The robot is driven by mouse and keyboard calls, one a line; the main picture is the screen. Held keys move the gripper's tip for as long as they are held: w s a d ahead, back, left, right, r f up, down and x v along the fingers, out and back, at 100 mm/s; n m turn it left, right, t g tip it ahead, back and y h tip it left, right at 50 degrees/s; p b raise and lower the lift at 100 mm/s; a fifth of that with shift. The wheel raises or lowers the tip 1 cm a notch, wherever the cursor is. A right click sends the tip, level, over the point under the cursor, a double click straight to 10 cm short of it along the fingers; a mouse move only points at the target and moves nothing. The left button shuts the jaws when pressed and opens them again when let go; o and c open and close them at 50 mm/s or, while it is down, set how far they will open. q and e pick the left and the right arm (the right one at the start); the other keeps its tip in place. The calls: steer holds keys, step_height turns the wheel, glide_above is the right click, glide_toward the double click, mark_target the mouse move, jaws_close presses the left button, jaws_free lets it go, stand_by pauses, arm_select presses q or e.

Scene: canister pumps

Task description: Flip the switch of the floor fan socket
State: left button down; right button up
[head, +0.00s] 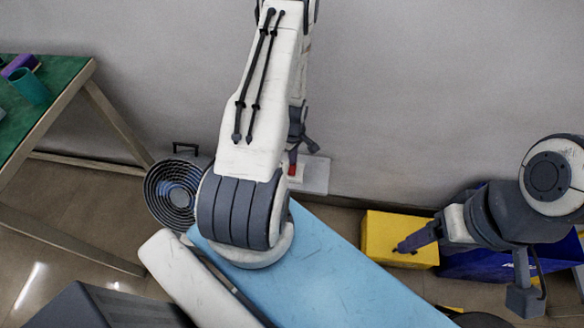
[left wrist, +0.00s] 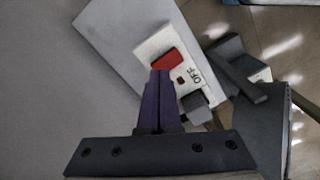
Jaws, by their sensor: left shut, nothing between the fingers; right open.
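The red switch (left wrist: 167,60) sits on a white socket plate (left wrist: 150,42) with "OFF" printed beside it, in the left wrist view. My left gripper (left wrist: 160,78) is shut and empty; its purple fingertips overlap the switch's lower edge, and I cannot tell whether they touch. A dark plug (left wrist: 195,103) sits at the socket's lower end. In the head view, my arm partly hides the socket's light backing panel (head: 316,176) low on the wall. The black round floor fan (head: 171,194) stands left of it. My right gripper (head: 415,239) is open and empty, above a yellow box.
The yellow box (head: 380,238) and a blue bin (head: 470,262) stand along the wall at right. A green-topped table (head: 50,92) stands at far left. A light blue surface (head: 330,270) spans the lower middle. A grey piece (left wrist: 240,65) lies just right of the socket.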

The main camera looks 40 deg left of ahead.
arm_select(q)
steer(key=shift+f+b, duration=0.9)
stand_by(0.3)
step_height(320, 180, up, 7)
steer(key=p, duration=0.7)
steer(key=shift+r, duration=0.1)
stand_by(0.4)
